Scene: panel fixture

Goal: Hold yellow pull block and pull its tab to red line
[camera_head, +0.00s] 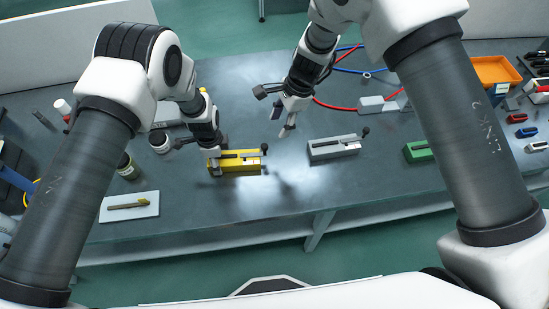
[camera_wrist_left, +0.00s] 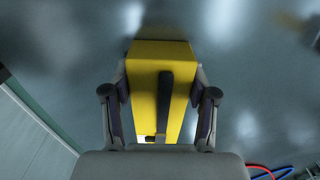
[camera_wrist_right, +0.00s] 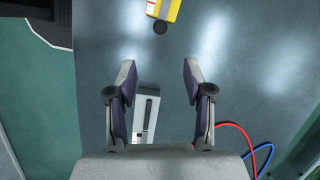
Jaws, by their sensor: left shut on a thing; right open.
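The yellow pull block (camera_head: 240,167) sits on the dark bench, with a dark slot along its top and a dark round knob (camera_head: 264,148) at its right end. My left gripper (camera_head: 213,158) is shut on the block's left part. In the left wrist view the yellow block (camera_wrist_left: 147,85) lies between the fingers (camera_wrist_left: 160,82). My right gripper (camera_head: 281,121) is open and empty, above and to the right of the block. In the right wrist view the knob (camera_wrist_right: 160,27) lies ahead of the open fingers (camera_wrist_right: 158,74). I cannot clearly make out the red line.
A grey block (camera_head: 333,150) of similar shape stands to the right, and a green one (camera_head: 418,152) beyond it. A white plate (camera_head: 129,207) with a small tool lies at the left front. Jars (camera_head: 128,167) stand behind it. Red and blue hoses lie at the back.

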